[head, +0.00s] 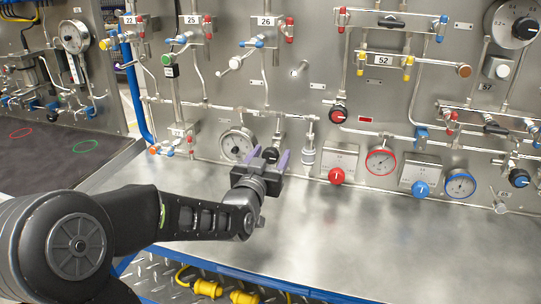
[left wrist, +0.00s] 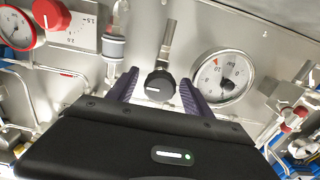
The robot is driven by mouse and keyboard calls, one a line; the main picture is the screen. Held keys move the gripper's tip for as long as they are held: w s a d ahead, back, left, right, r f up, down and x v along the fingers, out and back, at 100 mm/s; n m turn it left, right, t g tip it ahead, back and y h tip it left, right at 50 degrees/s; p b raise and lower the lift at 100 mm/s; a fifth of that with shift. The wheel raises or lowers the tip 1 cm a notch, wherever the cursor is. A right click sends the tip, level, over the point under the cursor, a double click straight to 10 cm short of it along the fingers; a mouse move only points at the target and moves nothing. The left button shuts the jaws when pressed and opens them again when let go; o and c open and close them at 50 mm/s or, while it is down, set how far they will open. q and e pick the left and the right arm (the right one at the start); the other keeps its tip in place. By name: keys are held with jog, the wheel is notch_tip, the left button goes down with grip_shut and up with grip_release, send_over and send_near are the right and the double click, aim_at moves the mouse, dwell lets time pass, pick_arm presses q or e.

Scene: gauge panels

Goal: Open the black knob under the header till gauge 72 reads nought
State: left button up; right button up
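A black knob (head: 271,154) with a white pointer line sits low on the panel, at the foot of a short vertical pipe. The left wrist view shows this knob (left wrist: 159,87) between my gripper's fingertips. My left gripper (head: 269,159) has purple fingers, one on each side of the knob; in the left wrist view the gripper (left wrist: 158,88) shows small gaps beside it. A white-faced gauge (head: 237,144) is just left of the knob in the head view, and the gauge (left wrist: 222,78) is on the right in the wrist view. Its number and reading are not legible. My right gripper is out of view.
To the right are a red knob (head: 336,176), a red-rimmed gauge (head: 380,161), a blue knob (head: 420,189) and a blue-rimmed gauge (head: 460,184). The metal shelf (head: 350,235) below the panel is clear.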

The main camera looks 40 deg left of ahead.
pick_arm(q)
grip_shut()
dwell(0.4)
